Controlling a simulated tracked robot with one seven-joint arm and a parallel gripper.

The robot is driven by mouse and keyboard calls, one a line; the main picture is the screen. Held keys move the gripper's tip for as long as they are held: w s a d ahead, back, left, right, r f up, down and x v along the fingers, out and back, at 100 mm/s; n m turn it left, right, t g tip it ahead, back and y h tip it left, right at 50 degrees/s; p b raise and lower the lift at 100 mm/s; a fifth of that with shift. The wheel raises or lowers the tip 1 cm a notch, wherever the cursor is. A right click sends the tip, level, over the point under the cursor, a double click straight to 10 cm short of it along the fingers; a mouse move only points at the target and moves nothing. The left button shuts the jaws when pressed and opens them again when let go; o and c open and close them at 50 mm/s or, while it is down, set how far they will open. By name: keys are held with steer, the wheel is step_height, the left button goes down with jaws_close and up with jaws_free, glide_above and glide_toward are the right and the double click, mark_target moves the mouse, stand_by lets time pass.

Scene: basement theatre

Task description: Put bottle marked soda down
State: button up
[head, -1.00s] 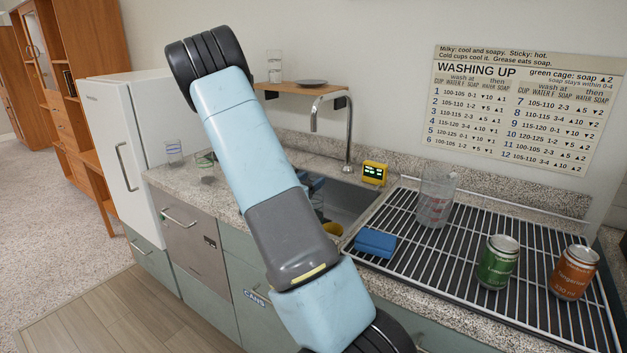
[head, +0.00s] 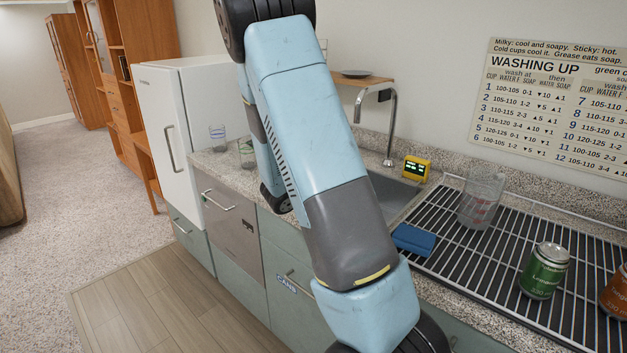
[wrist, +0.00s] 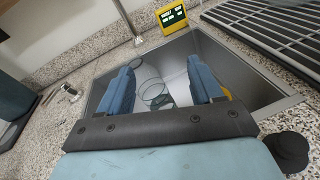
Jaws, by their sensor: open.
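My gripper (wrist: 163,64) shows in the wrist view with two blue fingers spread apart. It is over the sink (wrist: 262,90), and nothing is visibly held between the fingers. A clear, round-rimmed vessel (wrist: 155,93) appears in the sink beyond and between the fingers; I cannot tell whether it is a glass or a bottle. A yellow item (wrist: 227,92) shows partly behind the right finger. No bottle marked soda can be made out in either view. In the head view my arm hides the gripper and much of the sink (head: 393,194).
A wire rack (head: 470,255) right of the sink holds a clear jug (head: 482,202), a green can (head: 545,271) and an orange can (head: 616,296). A blue sponge (head: 413,239) and yellow timer (head: 416,168) sit near the sink. Two glasses (head: 217,138) stand on the left counter.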

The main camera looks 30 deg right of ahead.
steer(key=s+a+r+m+g+y, duration=0.25)
steer(key=s+r+m+y, duration=0.2)
steer(key=s, duration=0.25)
steer(key=s+a+r+m+g+y, duration=0.1)
steer(key=s+a+r+m+y, duration=0.2)
steer(key=s+m, duration=0.35)
steer(key=s+a+r+m+t+y, duration=0.3)
steer(key=s+a+r+y, duration=0.1)
steer(key=a, duration=0.5)
steer(key=s+a+r+m+t+y, duration=0.3)
steer(key=s+a+r+y, duration=0.2)
steer(key=s+a, duration=0.2)
steer(key=shift+s+a+r, duration=0.15)
steer(key=shift+a+r, duration=0.1)
steer(key=shift+a, duration=0.8)
steer(key=shift+t, duration=0.25)
steer(key=shift+c, duration=0.4)
